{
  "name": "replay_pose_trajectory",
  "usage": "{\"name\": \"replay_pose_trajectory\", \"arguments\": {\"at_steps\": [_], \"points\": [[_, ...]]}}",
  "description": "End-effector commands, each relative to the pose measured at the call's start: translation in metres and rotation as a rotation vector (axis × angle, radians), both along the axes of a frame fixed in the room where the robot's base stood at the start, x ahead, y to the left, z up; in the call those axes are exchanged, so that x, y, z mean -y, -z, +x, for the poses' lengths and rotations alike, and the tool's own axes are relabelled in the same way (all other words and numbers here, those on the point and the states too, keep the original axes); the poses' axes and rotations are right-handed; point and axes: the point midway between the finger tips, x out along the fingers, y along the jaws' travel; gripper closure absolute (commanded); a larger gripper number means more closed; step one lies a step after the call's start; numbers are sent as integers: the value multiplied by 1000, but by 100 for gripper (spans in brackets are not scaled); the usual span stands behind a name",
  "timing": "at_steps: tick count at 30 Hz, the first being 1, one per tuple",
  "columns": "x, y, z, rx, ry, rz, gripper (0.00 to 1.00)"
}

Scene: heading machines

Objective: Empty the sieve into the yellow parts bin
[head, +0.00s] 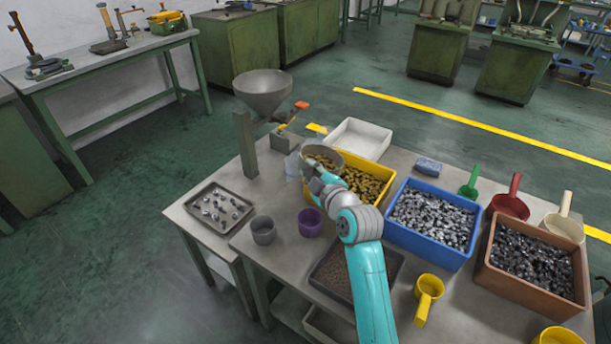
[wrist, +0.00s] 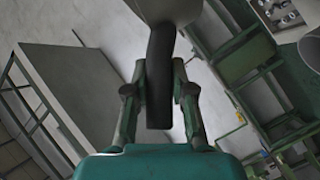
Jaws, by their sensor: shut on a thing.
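The sieve (head: 325,154) is a round grey pan with a dark handle (wrist: 158,75). In the head view it is over the back left part of the yellow parts bin (head: 387,188), which holds many brass-coloured parts. My gripper (head: 313,168) is shut on the sieve's handle; in the wrist view its two fingers (wrist: 159,92) are on either side of the handle. The edge of the sieve's pan (wrist: 167,8) shows at the top of the wrist view. The sieve looks tilted, and I cannot see what is in it.
A blue bin (head: 428,252) and a brown bin (head: 535,307) of metal parts stand to the right. A grey hopper (head: 263,90) stands at the back left. Grey (head: 263,231) and purple (head: 310,222) cups stand left of my arm. A white tray (head: 360,137) lies behind the yellow bin.

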Motion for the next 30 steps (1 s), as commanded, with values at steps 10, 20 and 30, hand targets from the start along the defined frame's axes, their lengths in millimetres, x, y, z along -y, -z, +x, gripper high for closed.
{"name": "replay_pose_trajectory", "arguments": {"at_steps": [10,20,30], "points": [[21,-24,7,-96,1,295,100],[45,-40,16,-178,0,531,100],[73,-46,25,-258,1,765,100]]}}
